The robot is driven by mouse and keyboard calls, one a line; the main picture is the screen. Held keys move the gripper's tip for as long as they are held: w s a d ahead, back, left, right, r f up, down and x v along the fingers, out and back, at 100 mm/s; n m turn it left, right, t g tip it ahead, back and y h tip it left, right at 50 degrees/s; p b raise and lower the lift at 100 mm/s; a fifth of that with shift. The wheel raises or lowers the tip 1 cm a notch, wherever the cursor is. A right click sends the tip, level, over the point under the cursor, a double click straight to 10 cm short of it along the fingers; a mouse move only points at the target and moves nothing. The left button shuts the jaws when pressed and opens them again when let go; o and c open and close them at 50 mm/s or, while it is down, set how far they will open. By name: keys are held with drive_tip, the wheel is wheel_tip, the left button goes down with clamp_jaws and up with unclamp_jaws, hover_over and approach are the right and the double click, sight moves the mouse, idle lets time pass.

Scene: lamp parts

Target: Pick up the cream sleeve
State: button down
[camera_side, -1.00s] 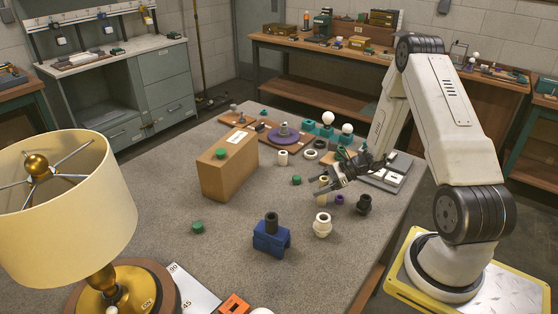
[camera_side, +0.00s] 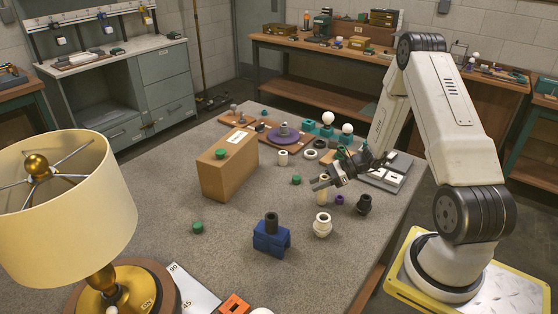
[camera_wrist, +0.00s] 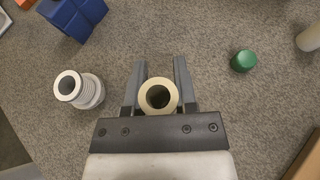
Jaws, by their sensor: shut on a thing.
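The cream sleeve (camera_wrist: 158,80) is a short hollow tube. In the wrist view I look down into its dark bore, and it sits between the two fingers of my gripper (camera_wrist: 158,88). The fingers touch its sides. In the side view my gripper (camera_side: 322,182) is shut on the sleeve (camera_side: 323,197), which stands upright and partly hidden behind the fingers. I cannot tell whether its lower end touches the table.
A white threaded collar (camera_wrist: 80,89) stands near the sleeve, with a blue block (camera_side: 271,238) beyond it. A small purple ring (camera_side: 339,199), a black fitting (camera_side: 364,204) and a green cap (camera_side: 296,180) are also close. A cardboard box (camera_side: 228,166) stands farther left.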

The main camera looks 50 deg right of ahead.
wheel_tip(320, 180, up, 9)
drive_tip(key=shift+r, duration=0.2)
idle(0.5)
idle(0.6)
